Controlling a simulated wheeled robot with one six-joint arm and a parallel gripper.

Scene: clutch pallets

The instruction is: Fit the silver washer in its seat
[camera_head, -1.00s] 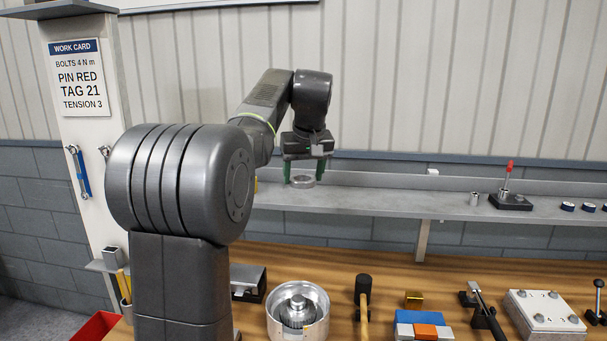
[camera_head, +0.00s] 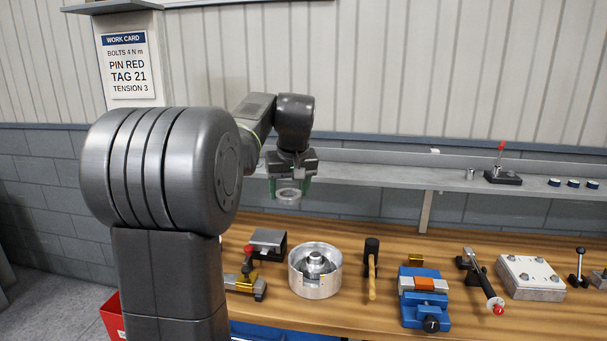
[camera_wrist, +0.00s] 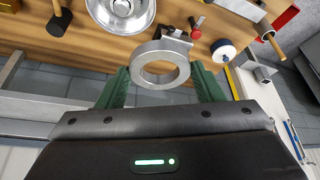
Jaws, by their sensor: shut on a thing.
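My gripper (camera_head: 289,187) has green fingers and is shut on the silver washer (camera_head: 289,196), a flat metal ring. It holds the ring in the air in front of the shelf, above and behind the workbench. In the wrist view the washer (camera_wrist: 160,68) sits between the two green fingertips, its hole open to the bench below. A round silver housing (camera_head: 316,283) with a raised hub stands on the bench, below and a little right of my gripper. It also shows at the top of the wrist view (camera_wrist: 122,12). I cannot tell which surface is the washer's seat.
A hammer (camera_head: 371,268), a blue vise (camera_head: 424,306) and a white-topped plate block (camera_head: 531,277) stand right of the housing. A dark block (camera_head: 268,243) and a red-handled clamp (camera_head: 247,272) stand left of it. The grey shelf (camera_head: 400,178) runs behind.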

